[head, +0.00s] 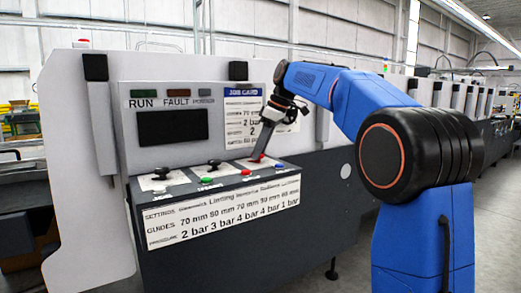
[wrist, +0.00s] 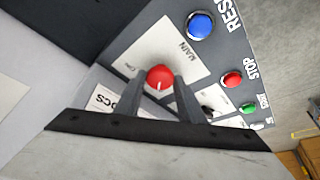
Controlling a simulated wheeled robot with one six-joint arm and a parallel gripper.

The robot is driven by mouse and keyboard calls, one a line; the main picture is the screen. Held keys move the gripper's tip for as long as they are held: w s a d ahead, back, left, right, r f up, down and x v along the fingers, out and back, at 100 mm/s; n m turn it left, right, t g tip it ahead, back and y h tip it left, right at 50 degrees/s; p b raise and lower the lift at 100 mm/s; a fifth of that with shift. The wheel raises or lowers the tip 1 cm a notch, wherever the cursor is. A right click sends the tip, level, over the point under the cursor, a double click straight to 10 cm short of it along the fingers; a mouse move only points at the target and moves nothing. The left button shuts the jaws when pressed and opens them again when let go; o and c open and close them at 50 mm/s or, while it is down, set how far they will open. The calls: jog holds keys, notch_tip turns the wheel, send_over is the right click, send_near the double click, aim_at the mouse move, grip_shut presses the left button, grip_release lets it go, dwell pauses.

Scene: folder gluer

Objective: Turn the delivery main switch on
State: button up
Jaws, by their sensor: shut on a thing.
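The main switch is a round red knob (wrist: 160,76) on a white plate (wrist: 188,57) lettered MAIN, with a smaller word, seemingly ON, at its left in the wrist view. A short pale mark on the knob points toward the bottom of the wrist picture. My gripper (wrist: 164,84) has one finger on each side of the knob and is shut on it. In the head view my gripper (head: 260,148) reaches down to the right part of the console, where a bit of red knob (head: 256,157) shows at its tips.
Beside the switch are a blue button (wrist: 201,26) marked RESET, a red STOP button (wrist: 232,79) and a green button (wrist: 248,107). Black knobs (head: 214,163) stand left on the console. A dark screen (head: 173,127) and a job card (head: 243,92) are on the panel behind.

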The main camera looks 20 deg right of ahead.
jog(key=m, duration=0.2)
jog(key=m+t+h, duration=0.1)
jog(key=m, duration=0.1)
jog(key=shift+s+a, duration=0.2)
jog(key=m+h, duration=0.1)
jog(key=m, duration=0.1)
jog(key=m+t, duration=0.1)
jog(key=m, duration=0.1)
jog(key=shift+a+m+h, duration=0.15)
jog(key=shift+m+h, duration=0.15)
jog(key=shift+h, duration=0.1)
jog(key=m+h, duration=0.1)
jog(key=m, duration=0.3)
jog(key=shift+a+h, duration=0.2)
jog(key=shift+h, duration=0.2)
jog(key=shift+a+m+h, duration=0.1)
jog(key=shift+m+h, duration=0.6)
jog(key=shift+m, duration=1.6)
jog(key=o, duration=1)
jog(key=v, duration=1.7)
jog(key=shift+w+a+r, duration=0.15)
jog(key=shift+w+r, duration=0.05)
jog(key=shift+r, duration=0.1)
